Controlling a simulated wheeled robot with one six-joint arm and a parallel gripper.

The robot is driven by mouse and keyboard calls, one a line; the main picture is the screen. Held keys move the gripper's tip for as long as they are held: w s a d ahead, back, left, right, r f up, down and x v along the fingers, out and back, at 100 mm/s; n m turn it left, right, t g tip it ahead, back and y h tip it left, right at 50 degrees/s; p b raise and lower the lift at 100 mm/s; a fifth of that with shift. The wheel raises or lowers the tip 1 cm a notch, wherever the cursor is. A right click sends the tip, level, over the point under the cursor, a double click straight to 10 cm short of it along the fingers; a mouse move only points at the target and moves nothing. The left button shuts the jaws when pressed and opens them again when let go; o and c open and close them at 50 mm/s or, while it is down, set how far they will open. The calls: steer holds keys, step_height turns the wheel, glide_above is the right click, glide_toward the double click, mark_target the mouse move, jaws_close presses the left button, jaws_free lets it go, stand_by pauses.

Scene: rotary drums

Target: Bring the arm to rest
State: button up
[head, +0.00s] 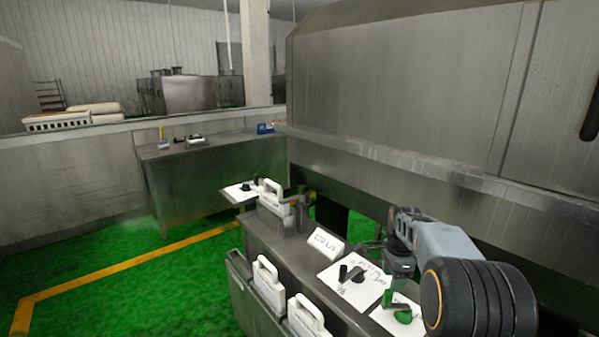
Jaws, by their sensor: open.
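My arm (446,246) reaches in from the lower right, with its large dark joint nearest the camera. My gripper (398,268) hangs at the arm's far end, over the right side of the metal counter (262,228). It is open, and I see nothing held in it. Its fingertips are small and partly hidden. Below and beside it, a green object (403,316) and a black object (352,273) lie on white sheets with handwriting. I cannot tell how far the fingers are above them.
White containers with handles (268,285) hang along the counter's front, and another (272,195) stands on top. A small white sign (326,242) sits between. A big metal machine (400,90) rises behind. Green floor (130,290) with a yellow line is open at left.

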steer(key=s+a+r+n+t, duration=0.2)
steer(key=s+a+n, duration=0.3)
steer(key=s+n, duration=0.4)
steer(key=s+a+r+n+t, duration=0.1)
steer(key=s+a+n, duration=0.4)
steer(key=s, duration=1)
steer(key=shift+r+n+t, duration=0.4)
steer(key=shift+n, duration=1.5)
